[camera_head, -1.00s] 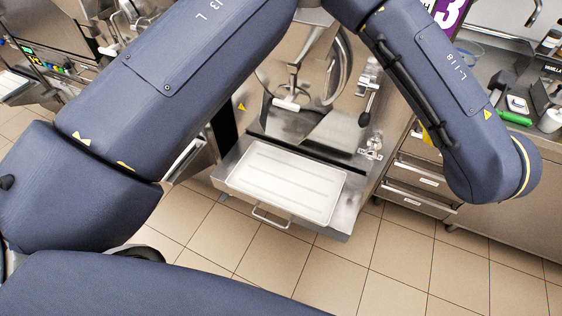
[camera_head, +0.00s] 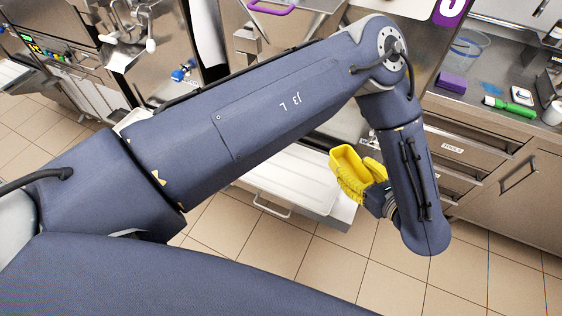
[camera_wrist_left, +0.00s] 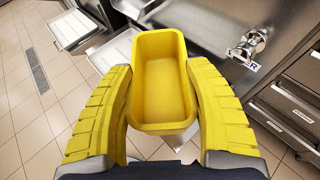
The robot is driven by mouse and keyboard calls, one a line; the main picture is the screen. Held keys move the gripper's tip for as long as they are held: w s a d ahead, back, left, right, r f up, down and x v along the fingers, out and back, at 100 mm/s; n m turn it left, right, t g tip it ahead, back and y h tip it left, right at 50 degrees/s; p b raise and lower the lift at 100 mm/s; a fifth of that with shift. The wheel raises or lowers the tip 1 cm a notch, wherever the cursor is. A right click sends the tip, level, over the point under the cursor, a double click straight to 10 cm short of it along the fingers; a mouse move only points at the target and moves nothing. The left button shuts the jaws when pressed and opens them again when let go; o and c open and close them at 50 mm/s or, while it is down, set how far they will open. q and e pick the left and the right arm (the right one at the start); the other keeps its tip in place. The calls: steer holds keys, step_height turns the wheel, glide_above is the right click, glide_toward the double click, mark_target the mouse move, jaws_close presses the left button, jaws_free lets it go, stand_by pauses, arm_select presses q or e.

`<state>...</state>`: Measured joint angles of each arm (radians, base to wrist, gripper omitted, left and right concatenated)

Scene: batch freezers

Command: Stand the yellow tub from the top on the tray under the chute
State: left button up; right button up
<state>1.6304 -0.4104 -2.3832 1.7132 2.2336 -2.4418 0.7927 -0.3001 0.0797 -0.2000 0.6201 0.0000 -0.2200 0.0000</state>
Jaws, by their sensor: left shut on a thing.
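The yellow tub (camera_head: 347,163) is an open, empty rectangular container. My left gripper (camera_head: 362,177) is shut on it from the right side in the head view. In the left wrist view the tub (camera_wrist_left: 161,82) sits between the two yellow ribbed fingers of the left gripper (camera_wrist_left: 162,105), its inside facing the camera. The white tray (camera_head: 290,180) lies below and to the left of the tub, partly hidden behind my left arm. The tray also shows in the wrist view (camera_wrist_left: 115,50), beyond the tub's left side. My arm hides the chute in the head view. My right gripper does not show.
The freezer's drain tap (camera_wrist_left: 247,47) sticks out to the right of the tub in the wrist view. Steel drawers (camera_head: 465,160) stand to the right. A counter (camera_head: 450,97) holds a green-handled tool (camera_head: 507,106) and a purple block (camera_head: 452,82). Tiled floor lies in front.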

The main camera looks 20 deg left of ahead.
arm_select(q)
steer(key=s+a+f+n+g+y, duration=0.1)
steer(key=s+a+f+n+g, duration=0.25)
steer(key=a, duration=0.45)
steer(key=s+a+f+n+g+y, duration=0.15)
steer(key=a+f, duration=0.25)
steer(key=a, duration=0.5)
steer(key=s+a+f+n+g+y, duration=0.1)
steer(key=s+a+f+n+g, duration=0.25)
steer(key=a, duration=0.45)
steer(key=w+d, duration=0.1)
steer(key=w, duration=1.7)
steer(key=shift+w+d+f, duration=0.1)
steer(key=shift+w+f, duration=0.05)
steer(key=shift+f, duration=1.45)
steer(key=shift+w+f, duration=0.1)
steer(key=shift+f, duration=1.5)
steer(key=shift+w+f, duration=0.2)
steer(key=shift+w, duration=0.25)
steer(key=o, duration=1.2)
steer(key=shift+f, duration=0.1)
